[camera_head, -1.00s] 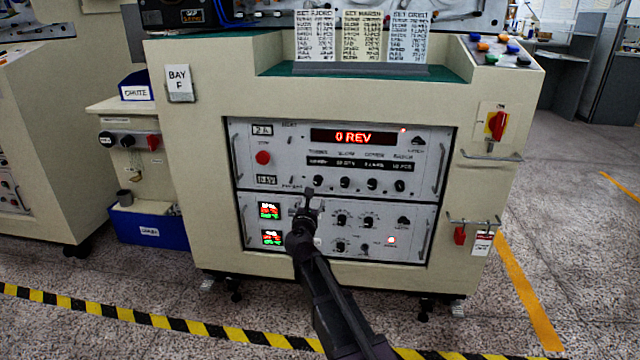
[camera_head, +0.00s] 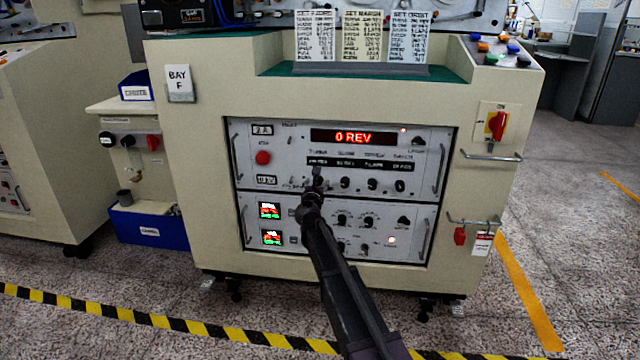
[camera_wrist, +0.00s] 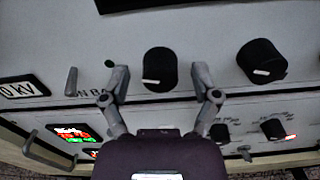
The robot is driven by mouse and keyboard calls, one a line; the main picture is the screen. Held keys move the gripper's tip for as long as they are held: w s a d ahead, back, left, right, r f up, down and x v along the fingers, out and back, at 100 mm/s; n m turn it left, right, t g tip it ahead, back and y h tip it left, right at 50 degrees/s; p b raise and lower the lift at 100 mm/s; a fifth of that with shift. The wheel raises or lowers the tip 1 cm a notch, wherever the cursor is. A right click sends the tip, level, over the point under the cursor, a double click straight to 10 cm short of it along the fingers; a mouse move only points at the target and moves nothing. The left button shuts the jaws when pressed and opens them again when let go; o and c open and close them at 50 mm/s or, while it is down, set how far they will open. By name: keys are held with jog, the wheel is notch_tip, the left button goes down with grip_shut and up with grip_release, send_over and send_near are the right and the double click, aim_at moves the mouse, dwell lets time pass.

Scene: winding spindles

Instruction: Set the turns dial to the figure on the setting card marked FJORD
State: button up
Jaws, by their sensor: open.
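The turns dial is the leftmost knob of the upper panel's row, hidden behind my gripper (camera_head: 314,184) in the head view. In the wrist view a black knob (camera_wrist: 160,66), apparently this dial, stands between the open fingers of my gripper (camera_wrist: 161,80), with a gap on each side. Its white mark sits low. The red display (camera_head: 353,137) above the row reads 0 REV. Three setting cards stand on top of the cabinet; the left card (camera_head: 316,38) seems headed FJORD, but its small figures are too blurred to read.
Other black knobs (camera_head: 345,183) continue to the right in the same row; a neighbour (camera_wrist: 262,61) is close to the right finger. A red button (camera_head: 263,158) is at the left. A lower panel with screens (camera_head: 269,210) and knobs lies below. Metal handles flank the panels.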

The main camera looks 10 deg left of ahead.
jog(key=shift+w, duration=0.2)
grip_shut()
jog(key=shift+d, duration=0.55)
jog(key=shift+a, duration=0.4)
